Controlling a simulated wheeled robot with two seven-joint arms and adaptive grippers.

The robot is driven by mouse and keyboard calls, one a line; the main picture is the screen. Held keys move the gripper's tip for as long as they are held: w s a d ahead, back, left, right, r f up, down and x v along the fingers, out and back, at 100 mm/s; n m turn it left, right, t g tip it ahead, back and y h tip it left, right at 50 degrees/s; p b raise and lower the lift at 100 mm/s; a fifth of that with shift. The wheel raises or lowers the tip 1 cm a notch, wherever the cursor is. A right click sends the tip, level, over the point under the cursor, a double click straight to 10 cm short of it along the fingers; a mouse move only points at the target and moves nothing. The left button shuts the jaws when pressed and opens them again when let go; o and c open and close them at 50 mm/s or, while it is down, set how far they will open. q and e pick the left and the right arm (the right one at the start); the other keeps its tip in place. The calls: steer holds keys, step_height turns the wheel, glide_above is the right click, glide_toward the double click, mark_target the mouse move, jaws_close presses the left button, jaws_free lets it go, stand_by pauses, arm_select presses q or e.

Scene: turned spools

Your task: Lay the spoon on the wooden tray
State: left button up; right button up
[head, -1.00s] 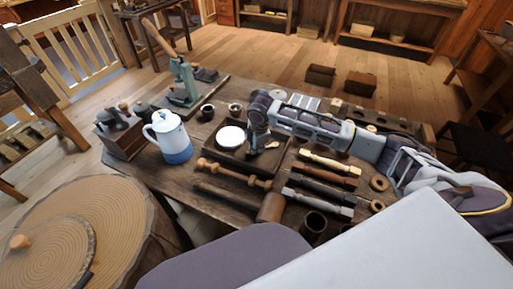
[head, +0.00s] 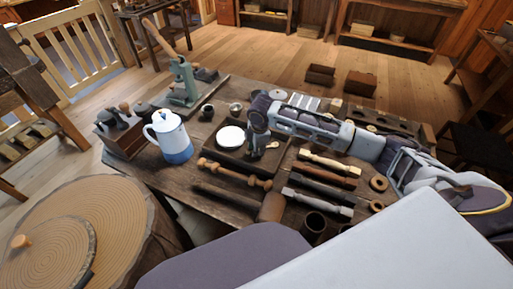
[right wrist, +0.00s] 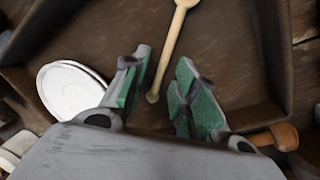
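The wooden spoon (right wrist: 170,45) lies on the dark wooden tray (right wrist: 275,50) in the right wrist view. Its bowl is at the top edge of the picture, and its handle slants down toward my right gripper (right wrist: 160,90). This gripper is open, its green-padded fingers on either side of the handle end, with a gap to each. In the head view my right gripper (head: 254,148) points down over the tray (head: 222,153), and the spoon's bowl (head: 272,145) shows just right of it. The rest of the spoon is hidden there. My left gripper is not in view.
A white plate (head: 231,136) is at the tray's left side. A white and blue pot (head: 168,137) stands farther left. Turned wooden spools (head: 235,174) and a mallet (head: 270,208) lie in front, several tools (head: 325,172) at the right.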

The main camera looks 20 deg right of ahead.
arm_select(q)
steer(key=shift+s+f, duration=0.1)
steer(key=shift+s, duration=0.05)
